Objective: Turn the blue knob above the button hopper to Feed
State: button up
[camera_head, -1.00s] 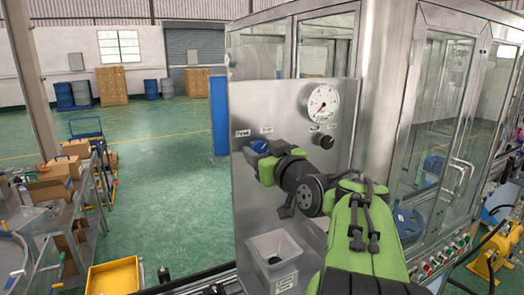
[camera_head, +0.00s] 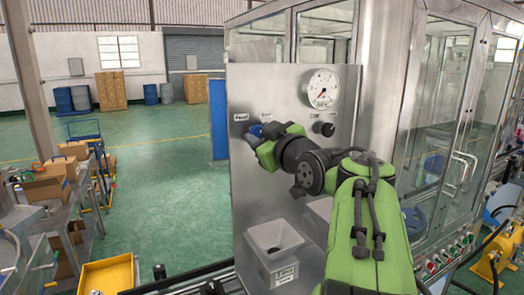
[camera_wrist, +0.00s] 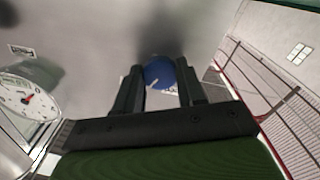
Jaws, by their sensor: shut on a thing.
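The blue knob (camera_head: 255,130) is on the upper left of the steel panel (camera_head: 285,90), mostly hidden by my gripper in the head view. In the wrist view the blue knob (camera_wrist: 160,72) sits between my fingertips, and its white mark slants to the lower left. My gripper (camera_wrist: 161,80) is shut on it, one finger on each side. A Feed label (camera_head: 241,117) is at the panel's left, with a second small label (camera_head: 266,117) right of it. A grey square hopper (camera_head: 262,236) stands low on the panel, below the knob.
A round gauge (camera_head: 322,88) and a black knob (camera_head: 324,128) are right of my gripper. A second grey hopper (camera_head: 318,207) is partly hidden behind my arm. Glass machine doors (camera_head: 450,120) stand right. A yellow tray (camera_head: 108,276) is lower left.

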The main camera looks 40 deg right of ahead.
jog(key=n+b, duration=0.1)
jog(key=n, duration=0.1)
jog(key=n+b, duration=0.1)
jog(key=b, duration=0.1)
jog(key=shift+f+n+b, duration=0.2)
jog(key=shift+n+b, duration=0.1)
jog(key=shift+n, duration=0.1)
jog(key=n+b, duration=0.2)
jog(key=n, duration=0.1)
jog(key=shift+n, duration=0.3)
jog(key=n+b, duration=0.2)
jog(key=n, duration=0.1)
jog(key=shift+r, duration=0.1)
jog(key=shift+n+b, duration=0.6)
jog(key=shift+n, duration=1.2)
jog(key=o, duration=1.1)
jog(key=shift+c, duration=0.2)
jog(key=shift+r, duration=0.1)
